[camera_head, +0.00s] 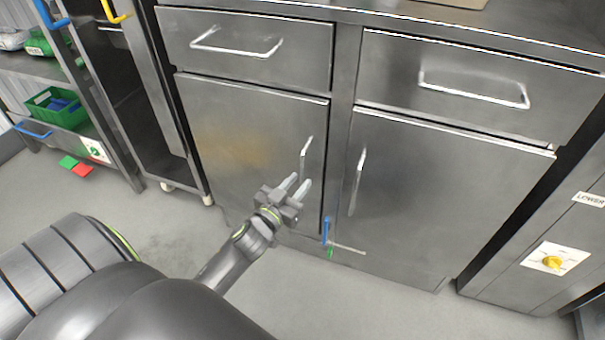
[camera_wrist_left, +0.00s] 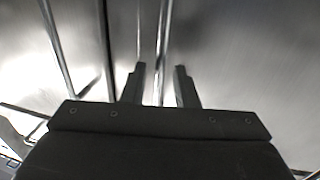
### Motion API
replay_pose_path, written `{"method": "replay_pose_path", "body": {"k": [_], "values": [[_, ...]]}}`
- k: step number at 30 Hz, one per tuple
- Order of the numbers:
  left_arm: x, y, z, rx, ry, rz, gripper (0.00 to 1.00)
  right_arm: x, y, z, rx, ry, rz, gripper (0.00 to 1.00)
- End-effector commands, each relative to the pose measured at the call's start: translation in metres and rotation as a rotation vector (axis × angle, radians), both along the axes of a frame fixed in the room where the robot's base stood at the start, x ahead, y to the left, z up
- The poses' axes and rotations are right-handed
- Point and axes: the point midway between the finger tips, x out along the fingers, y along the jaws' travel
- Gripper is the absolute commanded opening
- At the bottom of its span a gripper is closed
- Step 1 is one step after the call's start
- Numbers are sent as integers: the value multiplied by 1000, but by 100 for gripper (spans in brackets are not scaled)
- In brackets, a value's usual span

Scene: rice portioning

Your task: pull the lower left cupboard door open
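The lower left cupboard door (camera_head: 245,130) is a grey metal panel and looks closed. Its upright bar handle (camera_head: 307,158) is near its right edge. My left gripper (camera_head: 298,183) is at the lower end of this handle, fingers toward the door. In the left wrist view its two fingers (camera_wrist_left: 160,85) are apart, and a bright upright bar (camera_wrist_left: 164,45), which looks like the handle, runs between them. I cannot tell whether either finger touches it. My right gripper is not in view.
The lower right door (camera_head: 440,190) with its own handle (camera_head: 357,180) is close by. Two drawers (camera_head: 250,60) sit above. A blue and green item (camera_head: 325,232) hangs low between the doors. A shelf with green bins (camera_head: 57,105) stands left. The floor in front is clear.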

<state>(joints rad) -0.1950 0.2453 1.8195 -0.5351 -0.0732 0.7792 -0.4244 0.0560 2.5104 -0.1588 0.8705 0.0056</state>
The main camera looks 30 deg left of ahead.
Motion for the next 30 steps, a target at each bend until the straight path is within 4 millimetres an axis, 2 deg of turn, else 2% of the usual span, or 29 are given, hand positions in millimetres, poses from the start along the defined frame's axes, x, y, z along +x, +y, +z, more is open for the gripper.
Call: {"method": "replay_pose_path", "body": {"k": [1, 6, 17, 24, 30], "values": [[8, 0, 1, 0, -1, 0, 27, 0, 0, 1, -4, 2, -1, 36], [23, 1, 0, 0, 0, 0, 27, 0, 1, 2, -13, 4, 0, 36], [28, 1, 0, 0, 0, 0, 27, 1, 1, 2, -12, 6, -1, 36], [28, 1, 0, 0, 0, 0, 0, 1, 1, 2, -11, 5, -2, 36], [28, 1, 0, 0, 0, 0, 0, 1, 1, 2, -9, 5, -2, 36]]}}
